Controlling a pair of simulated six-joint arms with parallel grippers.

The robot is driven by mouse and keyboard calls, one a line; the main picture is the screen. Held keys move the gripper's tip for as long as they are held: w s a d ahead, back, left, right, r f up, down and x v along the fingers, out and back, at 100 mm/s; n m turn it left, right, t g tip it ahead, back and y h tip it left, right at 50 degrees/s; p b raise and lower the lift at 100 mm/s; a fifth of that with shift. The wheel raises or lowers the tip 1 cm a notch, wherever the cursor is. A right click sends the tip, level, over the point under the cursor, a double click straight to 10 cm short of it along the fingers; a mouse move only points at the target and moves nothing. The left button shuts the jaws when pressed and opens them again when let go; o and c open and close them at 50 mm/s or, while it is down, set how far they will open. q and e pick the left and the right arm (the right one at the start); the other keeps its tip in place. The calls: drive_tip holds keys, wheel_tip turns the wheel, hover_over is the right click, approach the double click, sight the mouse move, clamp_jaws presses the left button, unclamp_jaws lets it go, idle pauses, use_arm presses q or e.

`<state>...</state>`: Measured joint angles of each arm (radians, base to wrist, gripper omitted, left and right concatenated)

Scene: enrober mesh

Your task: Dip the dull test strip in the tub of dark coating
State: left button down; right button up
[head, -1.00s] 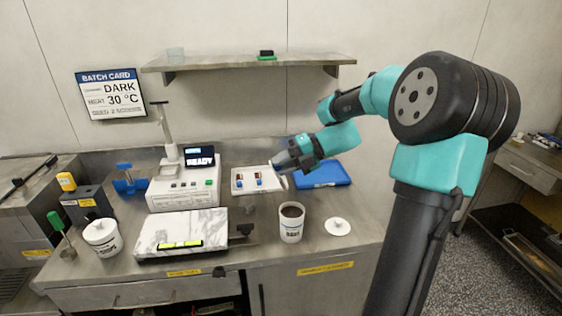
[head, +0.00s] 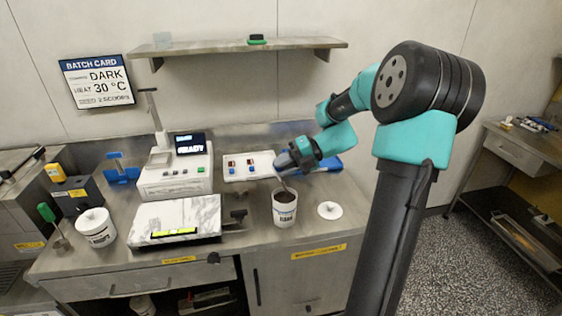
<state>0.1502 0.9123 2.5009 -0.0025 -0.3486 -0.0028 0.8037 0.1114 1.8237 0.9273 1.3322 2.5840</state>
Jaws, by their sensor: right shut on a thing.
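The open white tub (head: 285,211) of dark coating stands on the steel bench, right of the marble slab. Its dark contents (head: 285,196) show at the mouth. My right gripper (head: 285,168) is just above the tub, pointing down and left, shut on a thin greyish piece that looks like the test strip (head: 284,184). The strip slants down toward the tub's mouth. I cannot tell whether its lower end is in the coating. My fingers hide its upper part. My left gripper is not in view.
A white lid (head: 329,210) lies right of the tub. A white tray (head: 236,178) with small blue and brown pieces and a blue tray (head: 327,166) lie behind.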

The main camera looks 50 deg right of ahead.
wheel_tip(320, 180, down, 7)
drive_tip(key=s+d, duration=0.2)
drive_tip(key=shift+d, duration=0.2)
idle(0.7)
drive_tip(key=shift+r, duration=0.1)
idle(0.6)
drive_tip(key=a+r, duration=0.1)
drive_tip(key=r, duration=0.1)
drive_tip(key=w+a+r, duration=0.1)
drive_tip(key=r, duration=0.2)
drive_tip(key=w+a+r, duration=0.1)
drive_tip(key=r, duration=0.2)
drive_tip(key=shift+w+r, duration=0.2)
drive_tip(key=shift+r, duration=0.2)
wheel_tip(320, 180, up, 5)
hover_over(285, 187)
drive_tip(key=w+a, duration=0.2)
drive_tip(key=w, duration=0.1)
drive_tip(key=shift+s+a, duration=0.15)
idle(1.1)
